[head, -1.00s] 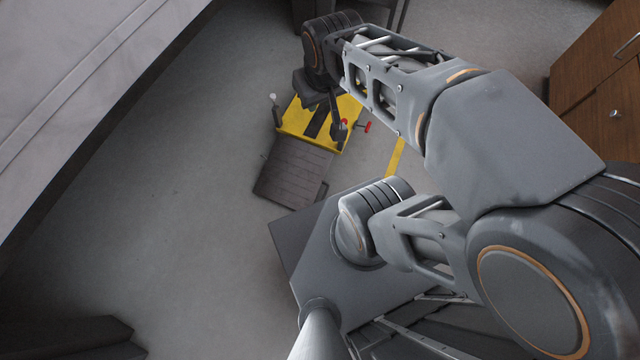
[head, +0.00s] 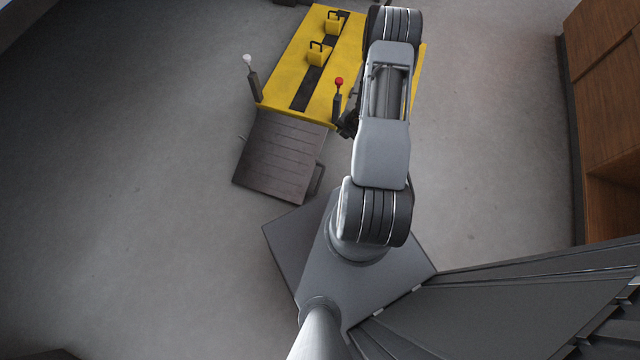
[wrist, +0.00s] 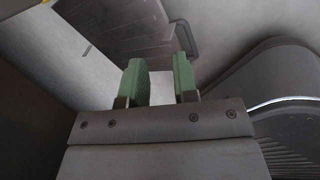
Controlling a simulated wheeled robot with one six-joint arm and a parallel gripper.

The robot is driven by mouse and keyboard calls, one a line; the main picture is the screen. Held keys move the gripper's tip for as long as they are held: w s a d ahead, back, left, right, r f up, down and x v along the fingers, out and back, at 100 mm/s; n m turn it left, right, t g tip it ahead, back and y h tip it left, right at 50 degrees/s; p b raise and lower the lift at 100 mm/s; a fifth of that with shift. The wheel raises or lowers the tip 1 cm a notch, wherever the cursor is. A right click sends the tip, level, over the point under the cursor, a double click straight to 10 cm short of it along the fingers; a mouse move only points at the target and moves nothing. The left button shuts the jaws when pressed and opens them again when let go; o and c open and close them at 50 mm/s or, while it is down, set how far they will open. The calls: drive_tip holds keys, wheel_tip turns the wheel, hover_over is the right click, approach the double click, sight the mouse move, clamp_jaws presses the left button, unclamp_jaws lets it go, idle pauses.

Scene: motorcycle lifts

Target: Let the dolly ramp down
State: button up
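The yellow dolly (head: 291,70) stands at the top centre of the head view, with a black strip along its deck. Its dark ramp (head: 279,158) is at the near end and has a bar handle (head: 316,179) on its right side. I cannot tell the ramp's tilt. The ramp (wrist: 115,25) and its handle (wrist: 186,40) also show at the top of the wrist view. My gripper (wrist: 160,80) has two green fingertips apart with nothing between them. It appears short of the handle. In the head view my arm mostly hides the gripper.
A white-knobbed lever (head: 252,78) and a red-knobbed lever (head: 338,95) flank the dolly's near end. Yellow clamps (head: 319,54) sit on the deck. A wooden cabinet (head: 604,90) stands at right. Dark panels (head: 500,310) lie lower right. Floor left of the ramp is clear.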

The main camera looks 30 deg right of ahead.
sight(321, 179)
drive_tip(key=s+a+f+n+y+b, duration=0.2)
drive_tip(key=s+a+f, duration=0.1)
drive_tip(key=f, duration=0.5)
drive_tip(key=s+a+f+n+y+b, duration=0.2)
drive_tip(key=s+f, duration=0.2)
drive_tip(key=f, duration=0.4)
drive_tip(key=b+x, duration=0.5)
drive_tip(key=x, duration=0.7)
drive_tip(key=shift+s+a, duration=0.15)
drive_tip(key=shift+w+a+f+b, duration=0.3)
drive_tip(key=shift+a+f+b, duration=0.05)
drive_tip(key=shift+f+b, duration=0.2)
clamp_jaws()
